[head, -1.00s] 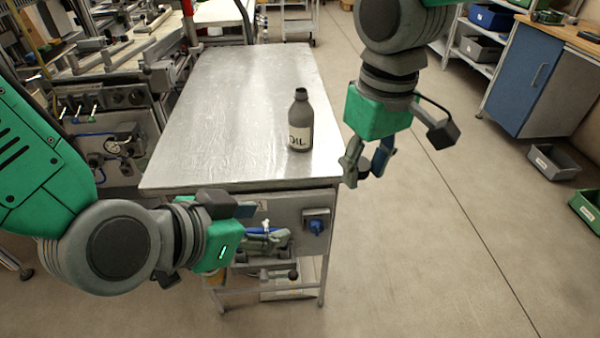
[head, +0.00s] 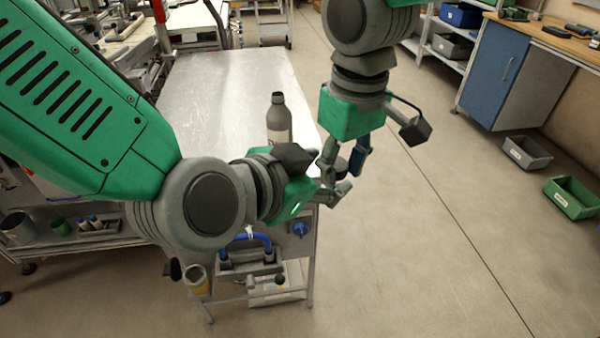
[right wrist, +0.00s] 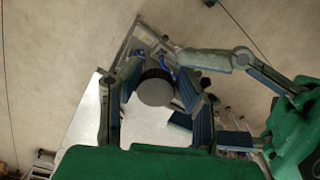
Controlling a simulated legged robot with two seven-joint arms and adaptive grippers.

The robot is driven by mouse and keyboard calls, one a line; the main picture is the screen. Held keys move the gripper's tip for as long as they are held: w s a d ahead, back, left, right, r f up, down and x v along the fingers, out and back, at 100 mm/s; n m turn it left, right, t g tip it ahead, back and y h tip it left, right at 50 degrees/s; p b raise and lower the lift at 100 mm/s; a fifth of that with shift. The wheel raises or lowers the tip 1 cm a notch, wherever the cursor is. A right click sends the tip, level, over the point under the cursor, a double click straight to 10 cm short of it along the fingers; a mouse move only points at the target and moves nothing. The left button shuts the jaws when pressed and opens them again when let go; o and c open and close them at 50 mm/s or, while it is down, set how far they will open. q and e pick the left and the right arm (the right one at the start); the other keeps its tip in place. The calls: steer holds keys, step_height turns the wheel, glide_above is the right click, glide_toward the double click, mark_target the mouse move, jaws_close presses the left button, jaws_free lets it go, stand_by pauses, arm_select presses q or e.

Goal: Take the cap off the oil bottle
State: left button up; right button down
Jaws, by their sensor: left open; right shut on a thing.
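The grey oil bottle (head: 279,122) stands upright on the metal table; its lower part is hidden behind my left gripper. My right gripper (head: 343,162) is shut on a dark round cap (right wrist: 156,88), held off the table's right edge, apart from the bottle. The cap also shows small between the fingers in the head view (head: 341,165). My left gripper (head: 334,190) is open, its fingers just below and beside the cap. In the right wrist view its fingers (right wrist: 180,90) come in from the right, close to the cap.
The metal table (head: 200,85) has a clear top behind the bottle. A blue cabinet (head: 489,72) stands at the right. A grey bin (head: 527,152) and a green bin (head: 573,197) sit on the floor there. The floor right of the table is free.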

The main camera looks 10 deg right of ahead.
arm_select(q)
steer(key=shift+x, duration=1.2)
arm_select(e)
steer(key=shift+a, duration=0.1)
arm_select(q)
steer(key=c, duration=0.9)
steer(key=shift+c, duration=0.2)
arm_select(e)
steer(key=c, duration=1)
jaws_free()
